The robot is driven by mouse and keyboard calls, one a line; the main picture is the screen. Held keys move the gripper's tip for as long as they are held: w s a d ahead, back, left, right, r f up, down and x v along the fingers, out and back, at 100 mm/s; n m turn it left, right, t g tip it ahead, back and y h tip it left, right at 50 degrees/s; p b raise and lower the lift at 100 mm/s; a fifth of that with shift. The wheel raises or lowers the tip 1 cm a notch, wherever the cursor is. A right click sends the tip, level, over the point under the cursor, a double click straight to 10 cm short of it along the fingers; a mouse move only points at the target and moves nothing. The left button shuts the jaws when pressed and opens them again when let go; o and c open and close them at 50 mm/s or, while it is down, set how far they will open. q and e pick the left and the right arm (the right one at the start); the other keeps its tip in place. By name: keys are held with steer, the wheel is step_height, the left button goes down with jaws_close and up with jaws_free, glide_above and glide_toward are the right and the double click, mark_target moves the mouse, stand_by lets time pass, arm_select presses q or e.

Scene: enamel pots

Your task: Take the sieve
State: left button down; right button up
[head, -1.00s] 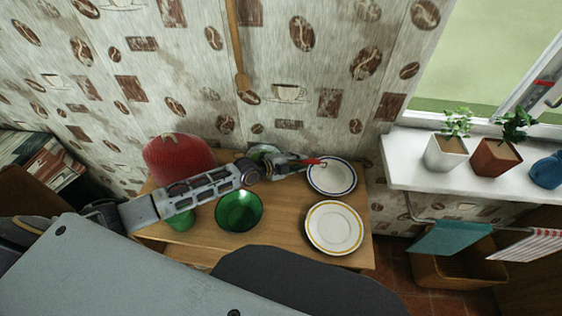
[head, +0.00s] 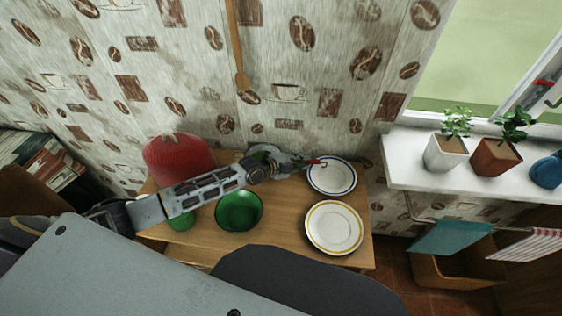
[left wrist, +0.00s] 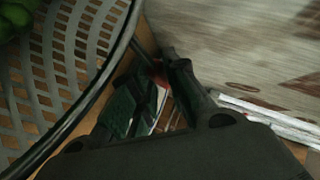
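The sieve (left wrist: 62,70) is a grey perforated bowl with a dark rim, filling the left of the left wrist view. Its short handle has a red end (head: 316,162), which shows just past my left fingertips in the head view. My left gripper (left wrist: 162,72) looks shut on this handle, with the fingertips close on both sides of it. In the head view my left gripper (head: 303,164) is between the sieve and the blue-rimmed plate. My arm hides most of the sieve there. My right gripper is out of view.
The patterned wall (head: 300,90) is close behind. A windowsill (head: 410,160) with potted plants is at the right.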

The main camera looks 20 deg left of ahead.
arm_select(q)
steer(key=shift+s+r, duration=0.15)
steer(key=shift+r, duration=0.4)
step_height(320, 180, up, 11)
steer(key=s+d, duration=0.2)
steer(key=s, duration=0.7)
steer(key=s+d, duration=0.2)
steer(key=s, duration=0.8)
steer(key=shift+f+b, duration=0.25)
steer(key=shift+b, duration=0.15)
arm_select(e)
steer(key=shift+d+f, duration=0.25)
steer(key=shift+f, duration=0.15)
arm_select(q)
steer(key=shift+s, duration=0.15)
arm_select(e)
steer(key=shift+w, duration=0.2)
